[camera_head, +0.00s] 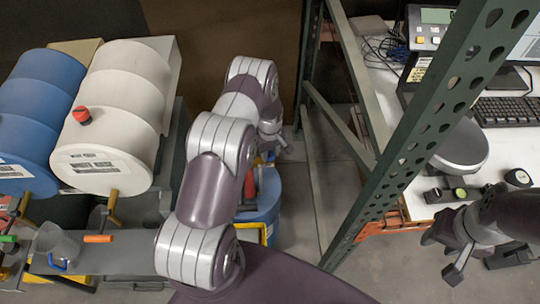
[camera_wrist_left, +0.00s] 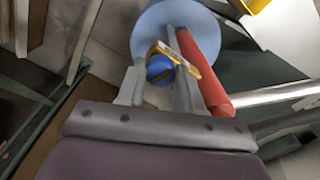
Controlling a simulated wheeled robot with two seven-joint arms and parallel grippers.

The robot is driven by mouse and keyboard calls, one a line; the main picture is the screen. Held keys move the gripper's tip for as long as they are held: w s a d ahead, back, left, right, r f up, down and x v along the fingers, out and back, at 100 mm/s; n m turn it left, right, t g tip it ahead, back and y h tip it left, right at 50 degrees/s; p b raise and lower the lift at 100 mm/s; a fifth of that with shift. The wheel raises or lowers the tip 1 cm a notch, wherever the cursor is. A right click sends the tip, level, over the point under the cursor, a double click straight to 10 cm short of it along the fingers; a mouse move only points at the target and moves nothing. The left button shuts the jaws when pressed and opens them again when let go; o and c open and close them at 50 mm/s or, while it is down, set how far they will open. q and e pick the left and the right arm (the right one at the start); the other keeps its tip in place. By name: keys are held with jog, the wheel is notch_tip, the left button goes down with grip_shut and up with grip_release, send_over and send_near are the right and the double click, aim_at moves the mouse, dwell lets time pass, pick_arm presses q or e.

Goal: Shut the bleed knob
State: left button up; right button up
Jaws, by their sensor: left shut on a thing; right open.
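My left gripper (camera_head: 279,143) is at the upper middle in the head view, above a blue drum (camera_head: 268,205), its tips partly hidden. In the left wrist view its fingers (camera_wrist_left: 159,78) flank a round blue knob (camera_wrist_left: 160,68), and the jaws are shut on it. A yellow-orange bar (camera_wrist_left: 180,59) crosses just beyond it. I cannot tell whether this blue knob is the bleed knob. My right gripper (camera_head: 444,253) is open and empty at the lower right.
A white drum (camera_head: 125,88) and a blue drum (camera_head: 42,82) lie on a rack at left. A red cylinder (camera_wrist_left: 203,75) is beside the left fingers. A green perforated post (camera_head: 425,125) stands between the arms. A white bench (camera_head: 510,155) is at right.

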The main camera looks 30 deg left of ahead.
pick_arm(q)
jog(key=m+b, duration=0.3)
jog(key=shift+w+f+m, duration=0.1)
jog(key=shift+m, duration=0.2)
jog(key=m+b, duration=0.2)
jog(key=m, duration=0.1)
jog(key=shift+m, duration=0.3)
jog(key=m+b, duration=0.2)
jog(key=m, duration=0.1)
jog(key=shift+m, duration=0.3)
jog(key=shift+r+m+b, duration=0.25)
jog(key=shift+m+b, duration=0.3)
jog(key=shift+m, duration=0.95)
jog(key=shift+w+a, duration=0.1)
jog(key=o, duration=0.8)
jog(key=shift+o, duration=1.2)
